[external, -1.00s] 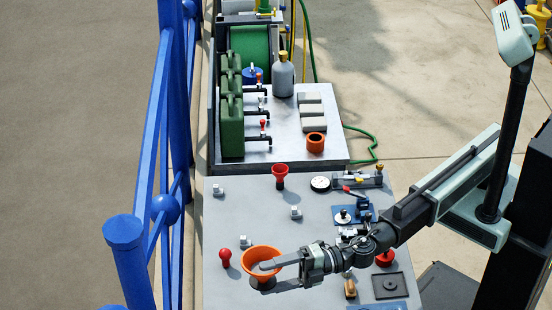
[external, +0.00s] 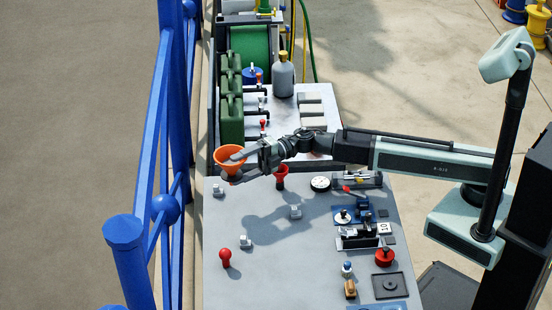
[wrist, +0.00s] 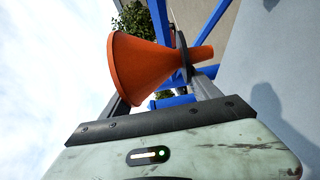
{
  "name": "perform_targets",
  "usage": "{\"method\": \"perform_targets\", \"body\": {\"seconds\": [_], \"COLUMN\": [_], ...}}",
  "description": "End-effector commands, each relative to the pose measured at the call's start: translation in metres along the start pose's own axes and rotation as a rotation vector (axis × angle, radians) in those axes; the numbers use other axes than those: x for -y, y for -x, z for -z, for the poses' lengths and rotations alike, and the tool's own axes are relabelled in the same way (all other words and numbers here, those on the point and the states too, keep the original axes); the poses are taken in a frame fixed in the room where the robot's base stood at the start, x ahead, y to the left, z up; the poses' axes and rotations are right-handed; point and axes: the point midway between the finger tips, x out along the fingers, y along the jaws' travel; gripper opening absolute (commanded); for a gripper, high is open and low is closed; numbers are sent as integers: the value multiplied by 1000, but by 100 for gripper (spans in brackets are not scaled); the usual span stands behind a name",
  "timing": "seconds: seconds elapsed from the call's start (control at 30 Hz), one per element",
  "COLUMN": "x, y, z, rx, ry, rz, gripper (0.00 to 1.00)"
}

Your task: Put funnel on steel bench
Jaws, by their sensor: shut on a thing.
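The orange funnel (external: 229,157) is held up in the air with its wide mouth upward in the external view. My gripper (external: 236,166) is shut on it, above the far left part of the grey panel table. In the wrist view the funnel (wrist: 150,68) lies between the fingers, its cone to the left and its narrow spout to the right. The steel bench (external: 290,122) stands behind the grey panel, and my arm crosses in front of its near edge. The orange cup that stood at its near right corner is hidden now.
Red-handled taps (external: 263,124) stick out from the jerrycans. A blue railing (external: 150,150) runs along the left.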

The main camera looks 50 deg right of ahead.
Motion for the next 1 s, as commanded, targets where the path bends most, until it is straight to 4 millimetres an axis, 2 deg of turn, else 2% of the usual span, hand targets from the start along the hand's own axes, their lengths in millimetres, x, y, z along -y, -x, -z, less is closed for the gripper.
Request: {"method": "perform_targets", "body": {"seconds": [0.03,0.1,0.37,0.6,0.7,0.8,0.9,1.0], "x": [7,11,27,42,48,52,54,54], "y": [22,49,156,280,329,368,393,405], "z": [-24,-52,-150,-230,-254,-270,-279,-283], "rx": [29,65,239,430,500,554,588,604], "ry": [0,0,0,-1,-1,-1,-1,-1], "rz": [0,0,0,0,0,0,0,0], "gripper": [22,22,22,22,22,22,22,22]}}
